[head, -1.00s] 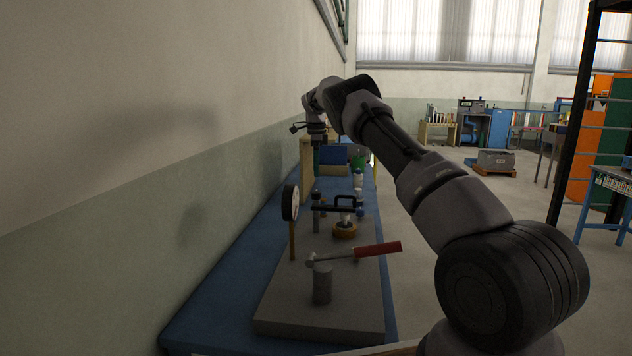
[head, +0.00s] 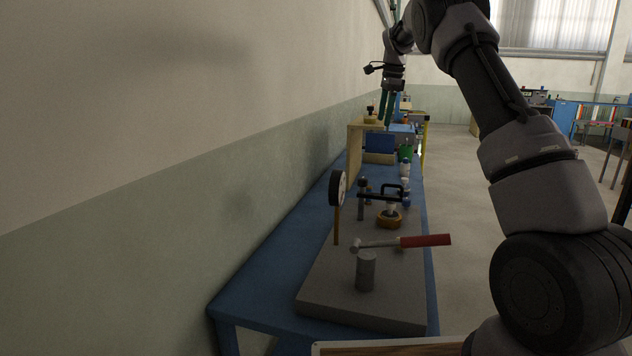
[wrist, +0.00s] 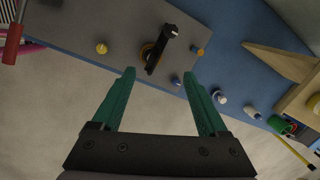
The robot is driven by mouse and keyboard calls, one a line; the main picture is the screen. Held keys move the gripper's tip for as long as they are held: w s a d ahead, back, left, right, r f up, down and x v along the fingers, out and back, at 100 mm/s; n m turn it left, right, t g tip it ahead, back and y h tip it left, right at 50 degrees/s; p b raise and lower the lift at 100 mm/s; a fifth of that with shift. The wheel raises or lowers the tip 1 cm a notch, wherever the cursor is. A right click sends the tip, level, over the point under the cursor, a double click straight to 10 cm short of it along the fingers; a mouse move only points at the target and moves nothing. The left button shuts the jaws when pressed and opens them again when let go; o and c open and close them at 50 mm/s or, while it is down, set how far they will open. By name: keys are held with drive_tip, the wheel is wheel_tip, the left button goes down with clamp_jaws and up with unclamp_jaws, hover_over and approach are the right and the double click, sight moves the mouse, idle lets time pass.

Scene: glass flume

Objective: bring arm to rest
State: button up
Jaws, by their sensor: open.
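My gripper (head: 387,108) is raised above the far part of the blue bench (head: 262,272), with its green fingers pointing down. In the wrist view my gripper (wrist: 160,95) shows two green fingers spread apart with nothing between them. Beyond the fingertips lies the grey plate (wrist: 98,25) with a black handle (wrist: 161,50) on a brass-coloured base. My gripper is clear of these things and touches nothing that I can see.
The grey plate carries a dial gauge (head: 338,189), a metal cylinder (head: 365,272) and a red-handled hammer (head: 425,240). A wooden stand (head: 354,150) and a blue box (head: 380,142) are farther back. A wall (head: 120,150) runs along the left. The floor (head: 470,190) right of the bench is clear.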

drive_tip(key=s+d+r+n+t, duration=0.1)
drive_tip(key=s+r+n, duration=0.1)
drive_tip(key=s+r, duration=0.35)
drive_tip(key=s+d+r+n+t+y, duration=0.1)
drive_tip(key=s+r+n, duration=0.15)
drive_tip(key=s, duration=0.65)
drive_tip(key=s+d+r+n+t, duration=0.1)
drive_tip(key=s+r+n, duration=0.1)
drive_tip(key=s+r, duration=0.45)
drive_tip(key=s+a+f+n+t, duration=0.1)
drive_tip(key=s+f+n, duration=0.2)
drive_tip(key=s, duration=1)
drive_tip(key=s+a+f+n+t, duration=0.1)
drive_tip(key=s+f+n, duration=0.2)
drive_tip(key=s, duration=1)
wheel_tip(320, 180, down, 4)
drive_tip(key=shift+a+r+n+t, duration=0.1)
drive_tip(key=shift+a+n+t, duration=0.15)
drive_tip(key=shift+n+t, duration=0.15)
